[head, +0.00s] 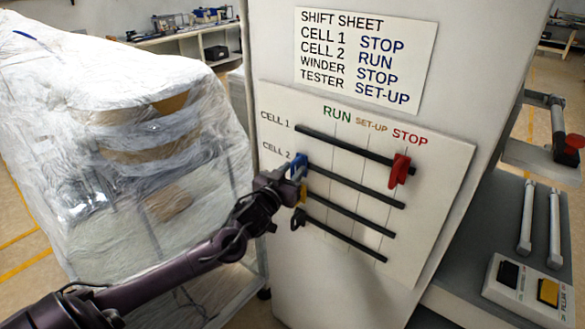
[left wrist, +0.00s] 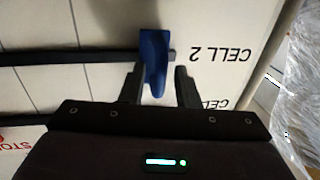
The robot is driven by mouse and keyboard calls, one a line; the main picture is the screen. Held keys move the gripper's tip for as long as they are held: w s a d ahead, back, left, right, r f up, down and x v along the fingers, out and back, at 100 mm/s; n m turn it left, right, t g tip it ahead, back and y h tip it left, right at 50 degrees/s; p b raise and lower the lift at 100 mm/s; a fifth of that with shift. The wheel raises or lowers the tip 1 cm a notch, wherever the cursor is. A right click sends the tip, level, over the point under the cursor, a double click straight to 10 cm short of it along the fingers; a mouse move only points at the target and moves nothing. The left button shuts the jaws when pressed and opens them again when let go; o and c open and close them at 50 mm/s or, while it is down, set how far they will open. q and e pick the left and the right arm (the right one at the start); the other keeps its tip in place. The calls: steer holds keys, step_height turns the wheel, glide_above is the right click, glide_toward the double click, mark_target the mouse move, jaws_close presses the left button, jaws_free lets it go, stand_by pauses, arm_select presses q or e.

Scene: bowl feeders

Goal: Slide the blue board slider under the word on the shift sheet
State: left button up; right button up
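The blue slider (head: 299,163) sits at the left end of the CELL 2 slot on the board (head: 428,200), left of the RUN column. The shift sheet (head: 365,58) above reads RUN for CELL 2. My left gripper (head: 285,176) is at the blue slider. In the left wrist view its fingers (left wrist: 158,88) stand on either side of the blue slider (left wrist: 154,60), with a gap showing at the right finger, so it looks open around the handle. My right gripper is not in view.
A red slider (head: 399,169) sits under STOP in the CELL 1 slot. A yellow slider (head: 303,191) and a black slider (head: 297,219) are at the left ends of the lower slots, close below my left gripper. A plastic-wrapped load (head: 130,150) stands left of the board.

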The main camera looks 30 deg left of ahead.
arm_select(q)
steer(key=shift+w, duration=0.3)
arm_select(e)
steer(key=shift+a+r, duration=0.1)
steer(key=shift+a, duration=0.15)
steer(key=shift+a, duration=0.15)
arm_select(q)
jaws_close()
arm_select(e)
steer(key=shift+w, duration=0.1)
